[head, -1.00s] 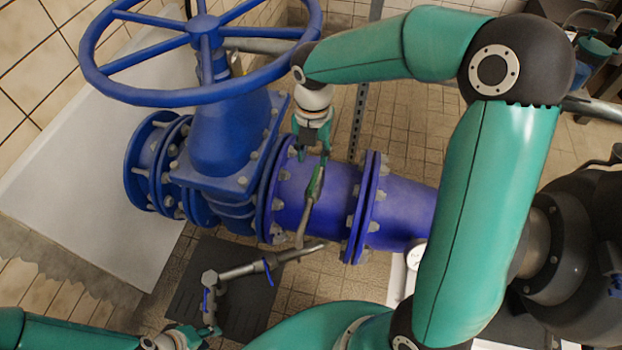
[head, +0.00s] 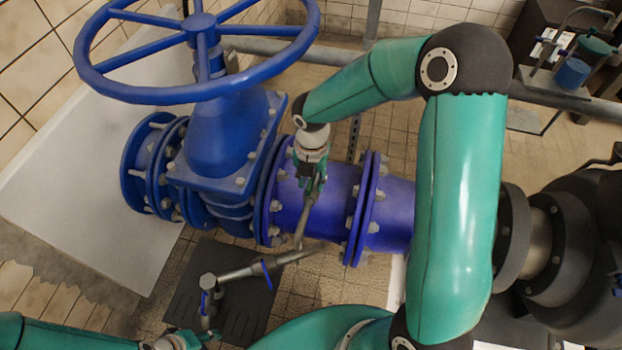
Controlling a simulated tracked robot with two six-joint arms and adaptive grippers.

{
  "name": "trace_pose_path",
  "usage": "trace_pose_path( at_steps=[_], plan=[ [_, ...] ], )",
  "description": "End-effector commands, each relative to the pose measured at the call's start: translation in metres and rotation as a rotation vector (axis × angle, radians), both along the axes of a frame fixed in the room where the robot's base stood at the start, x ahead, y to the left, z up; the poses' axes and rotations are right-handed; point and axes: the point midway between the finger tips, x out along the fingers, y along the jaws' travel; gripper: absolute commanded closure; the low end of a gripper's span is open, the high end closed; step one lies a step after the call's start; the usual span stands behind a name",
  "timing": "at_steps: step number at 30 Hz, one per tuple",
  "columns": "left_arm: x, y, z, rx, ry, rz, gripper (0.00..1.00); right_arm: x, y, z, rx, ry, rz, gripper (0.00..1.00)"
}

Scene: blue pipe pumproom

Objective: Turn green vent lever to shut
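The vent lever sits in front of the blue pipe (head: 335,212), on a thin grey vent pipe (head: 238,274). Its green handle is mostly hidden behind my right gripper (head: 309,186); a grey stem below it (head: 302,228) still shows. My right gripper reaches down from above and its fingers are at the handle, overlapping it in the picture. The fingers are small and dark, so I cannot tell whether they are closed on it. My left gripper (head: 188,340) is at the bottom left edge, partly cut off, away from the lever; its fingers are unclear.
A large blue handwheel (head: 200,95) stands on the blue valve body (head: 222,140), left of my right gripper. Small blue levers (head: 266,272) are on the thin grey pipework. A dark pump (head: 575,235) stands at the right. A dark mat (head: 220,290) lies on the floor.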

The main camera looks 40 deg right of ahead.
Motion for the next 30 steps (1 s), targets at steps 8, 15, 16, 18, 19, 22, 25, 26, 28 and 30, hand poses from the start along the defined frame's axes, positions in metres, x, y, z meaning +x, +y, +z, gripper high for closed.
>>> trace_pose_path(
  at_steps=[8, 15, 16, 18, 19, 22, 25, 26, 28, 30],
  plan=[
    [-0.0001, -0.0001, 0.0000, 0.000, 0.000, 0.000, 0.63, -0.0003, 0.0019, 0.0004, 0.000, 0.000, -0.001, 1.00],
    [0.0000, 0.0000, -0.0003, 0.000, 0.000, 0.000, 0.63, 0.0004, 0.0006, 0.0003, -0.001, 0.001, -0.023, 1.00],
    [0.0000, 0.0000, -0.0003, 0.000, 0.000, 0.000, 0.63, 0.0006, 0.0007, 0.0003, -0.001, 0.002, -0.030, 1.00],
    [0.0000, 0.0000, -0.0006, 0.000, 0.000, 0.000, 0.63, 0.0009, 0.0008, 0.0003, -0.003, 0.003, -0.053, 1.00],
    [0.0000, 0.0000, -0.0007, 0.000, 0.000, 0.000, 0.63, 0.0010, 0.0008, 0.0003, -0.003, 0.004, -0.064, 1.00],
    [0.0000, 0.0000, -0.0013, 0.000, 0.000, 0.000, 0.63, 0.0016, 0.0012, 0.0002, -0.007, 0.008, -0.116, 1.00],
    [0.0000, 0.0000, -0.0020, 0.000, 0.000, 0.000, 0.63, 0.0024, 0.0017, 0.0002, -0.011, 0.013, -0.183, 1.00],
    [0.0000, 0.0000, -0.0022, 0.000, 0.000, 0.000, 0.63, 0.0027, 0.0018, 0.0002, -0.012, 0.014, -0.207, 1.00],
    [0.0000, 0.0000, -0.0029, 0.000, 0.000, 0.000, 0.63, 0.0032, 0.0021, 0.0001, -0.016, 0.019, -0.264, 1.00],
    [0.0000, 0.0000, -0.0035, 0.000, 0.000, 0.000, 0.63, 0.0037, 0.0023, 0.0000, -0.021, 0.024, -0.327, 1.00]
  ],
)
